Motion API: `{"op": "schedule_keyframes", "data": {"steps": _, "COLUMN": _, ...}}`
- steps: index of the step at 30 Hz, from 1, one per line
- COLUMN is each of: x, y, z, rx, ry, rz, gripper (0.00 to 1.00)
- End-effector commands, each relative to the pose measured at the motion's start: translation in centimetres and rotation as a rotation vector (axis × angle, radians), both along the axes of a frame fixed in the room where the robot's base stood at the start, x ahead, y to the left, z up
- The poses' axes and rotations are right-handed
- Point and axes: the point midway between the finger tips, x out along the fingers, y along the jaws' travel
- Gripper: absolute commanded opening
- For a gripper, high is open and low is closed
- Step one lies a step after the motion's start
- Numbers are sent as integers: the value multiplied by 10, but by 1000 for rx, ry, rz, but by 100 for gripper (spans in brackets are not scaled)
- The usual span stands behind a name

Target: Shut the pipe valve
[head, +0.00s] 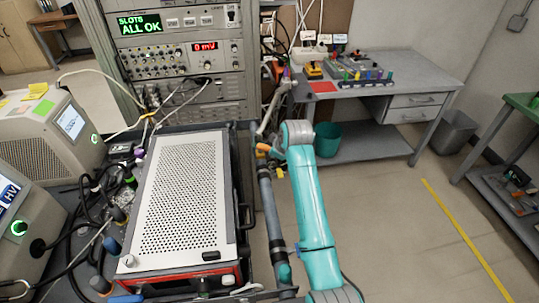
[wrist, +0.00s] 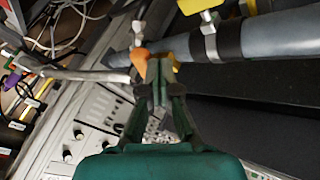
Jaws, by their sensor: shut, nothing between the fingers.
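A grey pipe (head: 272,215) runs along the right side of the perforated white box, and it crosses the top of the wrist view (wrist: 270,37). An orange valve handle (head: 263,148) sits at its far end; it shows in the wrist view (wrist: 140,57) right at my fingertips. A yellow handle (wrist: 198,5) stands on the pipe farther right, cut off by the frame edge. My gripper (wrist: 160,64) is shut with nothing held. Its tips overlap the orange handle in the picture; I cannot tell whether they touch it. The tips partly hide the handle.
The perforated white box (head: 183,195) stands left of the pipe, among cables. An instrument rack (head: 190,60) rises behind. A workbench (head: 420,72) with a teal bin (head: 327,139) below stands at the back right. The floor (head: 400,235) to the right is clear.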

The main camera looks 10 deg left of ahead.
Motion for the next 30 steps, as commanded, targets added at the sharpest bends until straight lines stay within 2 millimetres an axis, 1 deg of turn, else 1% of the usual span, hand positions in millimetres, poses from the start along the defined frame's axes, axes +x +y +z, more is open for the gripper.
{"op": "schedule_keyframes", "data": {"steps": 1, "x": 4, "y": -4, "z": 1, "rx": 1, "ry": 0, "rz": 41, "gripper": 0}}
{"op": "schedule_keyframes", "data": {"steps": 4, "x": 9, "y": -8, "z": 0, "rx": 1, "ry": 1, "rz": 131, "gripper": 0}}
{"op": "schedule_keyframes", "data": {"steps": 14, "x": 20, "y": -13, "z": 0, "rx": -1, "ry": 1, "rz": 377, "gripper": 0}}
{"op": "schedule_keyframes", "data": {"steps": 30, "x": 24, "y": -13, "z": 0, "rx": -2, "ry": 1, "rz": 380, "gripper": 0}}
